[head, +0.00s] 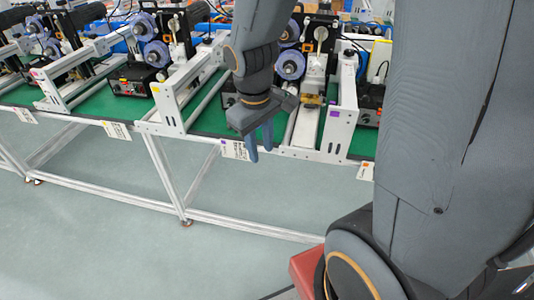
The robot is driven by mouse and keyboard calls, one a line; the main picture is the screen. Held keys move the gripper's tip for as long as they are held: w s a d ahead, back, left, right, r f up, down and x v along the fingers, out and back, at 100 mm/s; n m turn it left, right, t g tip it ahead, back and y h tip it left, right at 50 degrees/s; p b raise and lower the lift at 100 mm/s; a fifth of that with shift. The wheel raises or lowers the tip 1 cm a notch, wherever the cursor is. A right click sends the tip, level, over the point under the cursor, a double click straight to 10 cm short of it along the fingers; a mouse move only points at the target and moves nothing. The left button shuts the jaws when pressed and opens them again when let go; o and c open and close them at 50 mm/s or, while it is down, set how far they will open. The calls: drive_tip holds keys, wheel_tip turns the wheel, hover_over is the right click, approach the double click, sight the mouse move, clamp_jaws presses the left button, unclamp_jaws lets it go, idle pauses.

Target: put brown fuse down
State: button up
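My gripper (260,147) hangs down in front of the green-topped bench (208,122), near its front edge and left of the centre coder machine. I cannot make out a brown fuse anywhere. A small brownish part (312,99) shows on the centre machine, but I cannot tell what it is.
A row of coder machines with blue rollers (157,53) stands along the bench. White frame plates (340,110) rise near its front edge. A black control box (133,82) sits at left. The grey floor (100,245) before the bench is clear.

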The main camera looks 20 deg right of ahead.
drive_tip(key=s+m, duration=0.2)
drive_tip(key=m, duration=0.1)
drive_tip(key=s+m+y, duration=0.1)
drive_tip(key=s, duration=0.1)
drive_tip(key=shift+d+r+m+t, duration=0.1)
drive_tip(key=shift+r+m+t, duration=0.2)
drive_tip(key=shift+f+b, duration=0.6)
drive_tip(key=shift+f, duration=0.1)
idle(0.3)
